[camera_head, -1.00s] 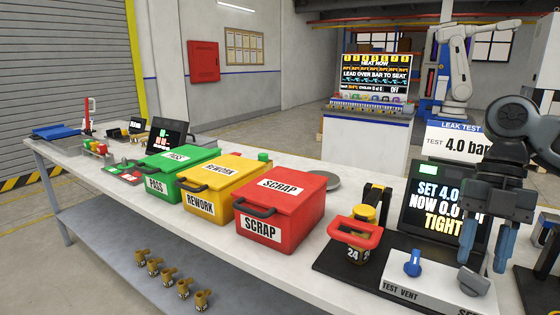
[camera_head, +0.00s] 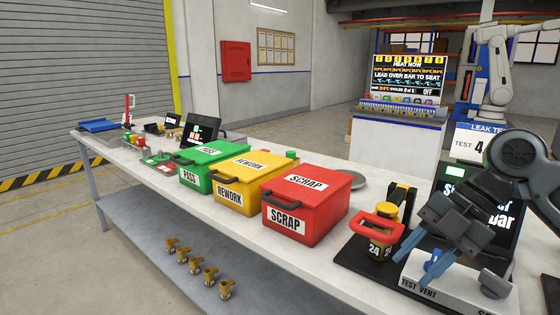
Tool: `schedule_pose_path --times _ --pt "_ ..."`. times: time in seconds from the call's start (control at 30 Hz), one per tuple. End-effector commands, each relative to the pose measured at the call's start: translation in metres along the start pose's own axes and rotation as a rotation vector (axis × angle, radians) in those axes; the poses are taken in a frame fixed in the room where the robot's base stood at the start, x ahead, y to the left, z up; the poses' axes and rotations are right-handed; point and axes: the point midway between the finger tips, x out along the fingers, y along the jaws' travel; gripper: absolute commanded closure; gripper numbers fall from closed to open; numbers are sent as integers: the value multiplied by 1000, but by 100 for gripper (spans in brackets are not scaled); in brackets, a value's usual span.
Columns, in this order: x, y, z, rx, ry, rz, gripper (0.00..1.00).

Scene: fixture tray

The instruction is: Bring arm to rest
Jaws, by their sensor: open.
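My gripper (camera_head: 438,268) is at the right of the view, open and empty, with its fingers pointing down and to the left. It is in front of the leak test screen (camera_head: 497,212) and hides much of it. Its fingers overlap the grey test/vent box (camera_head: 440,296) with its blue knob in the picture; I cannot tell how far above it they are. A brass part marked 24 (camera_head: 379,246) stands in the black fixture with a red handle (camera_head: 377,226), left of my gripper.
Red SCRAP (camera_head: 306,207), yellow REWORK (camera_head: 240,185) and green PASS (camera_head: 208,168) boxes stand closed in a row on the bench. Several brass fittings (camera_head: 198,265) lie on the lower shelf. A second station (camera_head: 398,135) with a screen and another robot arm (camera_head: 492,75) stand behind.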

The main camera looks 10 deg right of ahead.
Motion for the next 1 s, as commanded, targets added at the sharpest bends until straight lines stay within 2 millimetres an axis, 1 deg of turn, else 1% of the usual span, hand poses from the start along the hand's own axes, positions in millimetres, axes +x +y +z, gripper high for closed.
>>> schedule_pose_path --times 0.03,0.1,0.2,0.3,0.4,0.5,0.63,0.77,0.87,0.97,1.0 --pt "14 15 -11 13 25 60 57" --pt "31 38 -26 51 57 160 57" --pt "51 69 -47 125 113 308 57" --pt "67 95 -68 216 177 446 57" --pt "80 114 -85 320 246 572 57" --pt "92 126 -100 437 314 687 57" --pt "107 132 -113 604 399 817 57" --pt "122 126 -122 780 468 929 57" --pt "136 113 -126 917 508 1003 57" --pt "149 93 -128 1054 533 1070 57" --pt "155 83 -129 1106 539 1096 57"
